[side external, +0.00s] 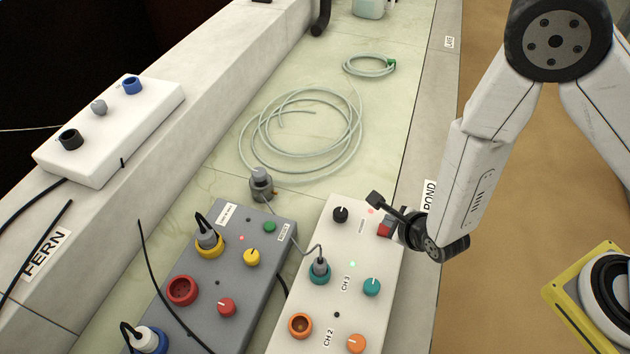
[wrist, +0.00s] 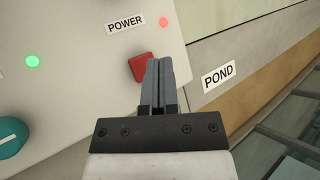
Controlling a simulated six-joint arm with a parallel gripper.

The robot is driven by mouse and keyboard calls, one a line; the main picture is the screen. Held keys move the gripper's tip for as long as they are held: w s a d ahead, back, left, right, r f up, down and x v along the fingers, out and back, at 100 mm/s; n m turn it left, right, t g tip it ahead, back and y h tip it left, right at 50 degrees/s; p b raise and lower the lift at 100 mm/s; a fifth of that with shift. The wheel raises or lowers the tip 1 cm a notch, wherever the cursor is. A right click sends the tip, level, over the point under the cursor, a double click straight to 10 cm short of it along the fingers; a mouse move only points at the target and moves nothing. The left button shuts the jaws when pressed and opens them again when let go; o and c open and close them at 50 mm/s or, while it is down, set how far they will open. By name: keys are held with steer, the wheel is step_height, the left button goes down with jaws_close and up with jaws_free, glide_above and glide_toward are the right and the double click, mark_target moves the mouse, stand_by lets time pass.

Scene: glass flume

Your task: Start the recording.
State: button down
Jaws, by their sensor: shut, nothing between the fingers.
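A white control box (side external: 338,240) stands on the pale bench with a red rocker or button (side external: 384,229) near its far right corner. In the wrist view the red button (wrist: 139,67) sits by a POWER label (wrist: 125,22) and a lit red light (wrist: 164,21). My gripper (side external: 392,225) is shut and empty. In the wrist view its fingertips (wrist: 158,62) lie over the button's right edge; I cannot tell whether they touch it. The box also has a lit green light (side external: 352,264), a black knob (side external: 340,214) and a teal knob (side external: 372,287).
A grey box (side external: 231,260) with plugs and knobs stands to the left. A smaller white box (side external: 110,130) lies on the ledge marked FERN. Coiled tubing (side external: 303,130) lies behind. A cable runs from the plug in the teal socket (side external: 319,278). A PONY-like label reads POND (wrist: 218,75).

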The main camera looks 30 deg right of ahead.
steer(key=shift+r, duration=0.1)
steer(key=shift+r, duration=2.9)
steer(key=s+d+r+n+g, duration=0.2)
steer(key=d+r+n, duration=0.3)
steer(key=n, duration=0.8)
steer(key=s+d+r+n+g, duration=0.3)
steer(key=d+n, duration=0.6)
steer(key=n, duration=0.5)
steer(key=shift+s+d+r+n+g, duration=0.15)
steer(key=shift+s+r+n+g, duration=0.15)
steer(key=shift+r+g, duration=0.75)
steer(key=shift+r+t, duration=0.2)
steer(key=shift+t, duration=0.05)
